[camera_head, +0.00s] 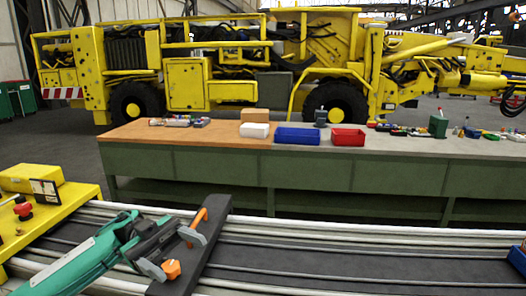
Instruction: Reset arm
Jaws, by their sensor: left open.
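My left arm comes in from the lower left, teal with a dark wrist. My left gripper (182,252) is open, its two grey fingers spread apart over a dark crossbar (217,218) that lies across the boom rails (330,262). Orange pieces (172,269) show at the fingertips; I cannot tell whether they belong to the gripper or to the crossbar. I see nothing held between the fingers. Whether the fingers touch the crossbar is unclear. My right gripper is not in view.
A yellow plate with a red knob (23,210) and a yellow block (31,178) is at the left. A blue bin (517,258) is at the right edge. Behind stands a long workbench (310,170) with bins and small parts. A yellow machine (190,75) is farther back.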

